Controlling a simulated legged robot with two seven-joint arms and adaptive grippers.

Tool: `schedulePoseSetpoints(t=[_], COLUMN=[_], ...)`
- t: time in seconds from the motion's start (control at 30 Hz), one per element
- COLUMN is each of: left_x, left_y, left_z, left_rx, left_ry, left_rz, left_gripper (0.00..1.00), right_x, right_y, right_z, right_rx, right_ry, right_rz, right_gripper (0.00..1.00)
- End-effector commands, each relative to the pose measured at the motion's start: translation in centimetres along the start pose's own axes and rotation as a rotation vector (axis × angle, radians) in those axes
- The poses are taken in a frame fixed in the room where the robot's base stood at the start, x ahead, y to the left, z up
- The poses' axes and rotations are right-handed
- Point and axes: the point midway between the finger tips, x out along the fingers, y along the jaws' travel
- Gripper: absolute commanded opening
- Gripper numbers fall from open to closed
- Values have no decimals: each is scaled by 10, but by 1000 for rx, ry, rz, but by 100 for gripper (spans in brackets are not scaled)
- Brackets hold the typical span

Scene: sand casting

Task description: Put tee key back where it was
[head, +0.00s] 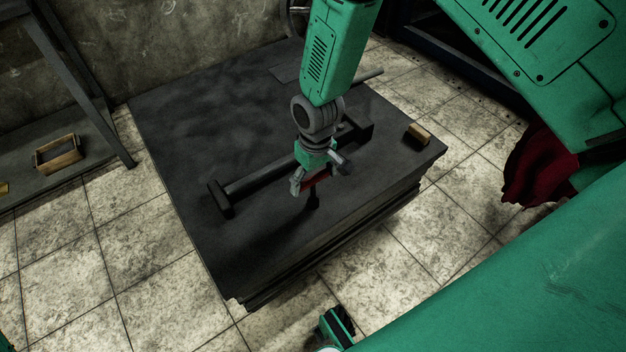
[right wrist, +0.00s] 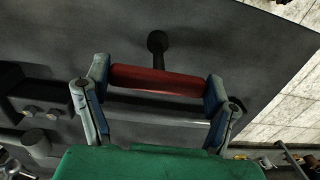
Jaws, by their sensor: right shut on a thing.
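The tee key has a red handle (right wrist: 158,80) and a dark shaft (right wrist: 157,42). My right gripper (right wrist: 160,82) is shut on the red handle, one finger at each end of it. In the head view my right gripper (head: 314,182) holds the tee key (head: 312,196) over the dark table (head: 185,120), near its front edge. The shaft points down towards the tabletop; I cannot tell whether its tip touches.
A long dark bar with crosswise ends (head: 255,182) lies on the table beside and behind the right gripper. A small brown block (head: 418,134) sits at the table's right corner. A wooden frame (head: 58,154) lies at far left. The table's back left is clear.

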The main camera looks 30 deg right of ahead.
Motion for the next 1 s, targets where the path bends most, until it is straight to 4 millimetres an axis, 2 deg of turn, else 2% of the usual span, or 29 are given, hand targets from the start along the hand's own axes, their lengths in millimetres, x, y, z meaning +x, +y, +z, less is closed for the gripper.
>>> schedulePoseSetpoints(t=[0.13,0.17,0.2,0.23,0.57,0.67,1.0], left_x=[0,0,0,0,-2,-8,-38], left_y=[0,0,0,0,0,0,0], left_z=[0,0,0,0,0,0,-2], left_rx=[0,0,0,0,0,0,0], left_ry=[0,0,0,0,0,0,0], left_rz=[0,0,0,0,0,0,0], left_gripper=[40,40,40,40,40,40,40], right_x=[0,0,0,0,-4,-17,-90], right_y=[-1,-2,-2,-2,-1,0,-1], right_z=[0,0,0,0,0,0,-1], right_rx=[-1,-1,-2,-2,-1,-1,-1], right_ry=[-1,-2,-2,-2,-1,-1,2], right_rz=[2,2,3,3,0,0,2], right_gripper=[39,81,95,98,98,98,98])
